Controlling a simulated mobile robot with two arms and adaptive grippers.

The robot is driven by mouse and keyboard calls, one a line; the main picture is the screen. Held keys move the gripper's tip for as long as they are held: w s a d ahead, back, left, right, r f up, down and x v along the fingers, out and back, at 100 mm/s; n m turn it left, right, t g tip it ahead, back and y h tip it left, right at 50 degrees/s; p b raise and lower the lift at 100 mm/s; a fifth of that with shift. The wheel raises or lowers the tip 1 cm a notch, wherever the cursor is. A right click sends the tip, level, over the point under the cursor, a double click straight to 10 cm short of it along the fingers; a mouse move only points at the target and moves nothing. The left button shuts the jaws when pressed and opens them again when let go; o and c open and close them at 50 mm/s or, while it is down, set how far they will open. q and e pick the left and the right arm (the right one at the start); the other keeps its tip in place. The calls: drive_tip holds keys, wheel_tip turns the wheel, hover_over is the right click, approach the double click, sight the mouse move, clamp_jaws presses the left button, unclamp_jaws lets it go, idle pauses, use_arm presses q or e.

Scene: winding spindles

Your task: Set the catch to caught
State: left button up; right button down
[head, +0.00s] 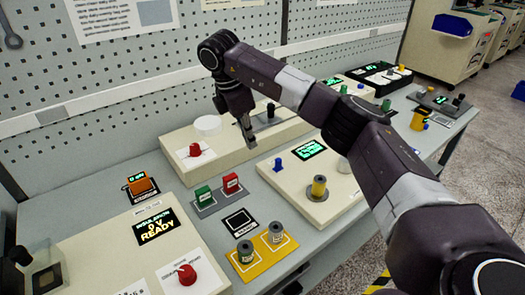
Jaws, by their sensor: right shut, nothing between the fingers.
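My right gripper (250,139) is shut and empty, pointing down over the front part of a long cream box (222,148) at the back of the bench. Just behind and to the right of the fingers, a small black upright lever (270,112) stands on a dark plate on that box. It may be the catch, but no label on it is readable. I cannot tell whether the fingertips touch the box, and they appear apart from the lever. My left gripper is not in view.
The cream box also carries a red knob (195,150) and a white round cup (208,125). In front are red and green blocks, a yellow tray (262,257) with two spools, and a panel (157,227) reading READY. My right arm crosses above the bench's right side.

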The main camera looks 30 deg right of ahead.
sight(278, 159)
drive_tip(key=p+x, duration=0.3)
drive_tip(key=x, duration=0.6)
drive_tip(key=shift+d+f, duration=0.25)
drive_tip(key=shift+d+r+p, duration=0.1)
drive_tip(key=shift+d+p, duration=0.45)
drive_tip(key=shift+d, duration=0.65)
drive_tip(key=shift+s+d, duration=0.15)
drive_tip(key=shift+d, duration=0.5)
drive_tip(key=shift+d, duration=0.1)
drive_tip(key=d+b, duration=0.1)
drive_tip(key=d, duration=0.2)
